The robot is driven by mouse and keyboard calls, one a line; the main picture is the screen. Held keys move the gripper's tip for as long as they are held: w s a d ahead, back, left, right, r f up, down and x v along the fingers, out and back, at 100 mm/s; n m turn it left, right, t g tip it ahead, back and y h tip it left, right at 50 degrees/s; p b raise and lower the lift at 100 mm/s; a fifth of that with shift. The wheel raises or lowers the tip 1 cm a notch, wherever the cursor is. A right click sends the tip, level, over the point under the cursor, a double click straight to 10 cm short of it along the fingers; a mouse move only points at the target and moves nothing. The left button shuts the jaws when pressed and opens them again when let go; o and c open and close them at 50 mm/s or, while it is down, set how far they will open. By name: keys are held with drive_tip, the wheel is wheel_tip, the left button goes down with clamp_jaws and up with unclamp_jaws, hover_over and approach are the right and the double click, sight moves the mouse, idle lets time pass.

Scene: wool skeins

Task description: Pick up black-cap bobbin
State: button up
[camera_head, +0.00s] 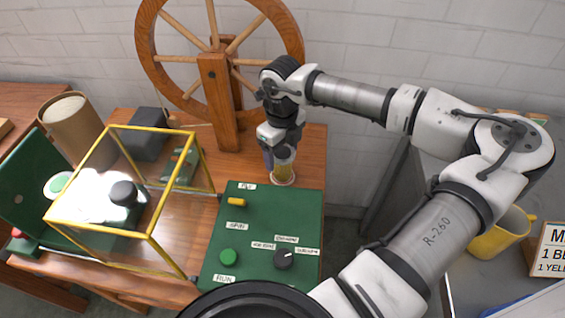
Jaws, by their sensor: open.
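A yellowish bobbin (283,172) with a pale round base stands upright at the back edge of the wooden table, just behind the green panel. My gripper (281,152) points down over its upper part and is open. The gripper hides the top of this bobbin, so I cannot tell its cap colour, nor whether the fingers touch it. A dark round-topped piece (124,193) shows inside the yellow-framed guard at left; I cannot tell whether it is a bobbin.
A large wooden wheel (214,75) rises behind. A brown cylinder (72,125) stands at left. A yellow mug (500,235) stands on the grey surface at right.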

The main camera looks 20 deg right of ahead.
wheel_tip(320, 180, down, 3)
drive_tip(key=shift+f, duration=0.15)
drive_tip(key=shift+c, duration=0.3)
drive_tip(key=c, duration=0.7)
drive_tip(key=shift+o, duration=0.2)
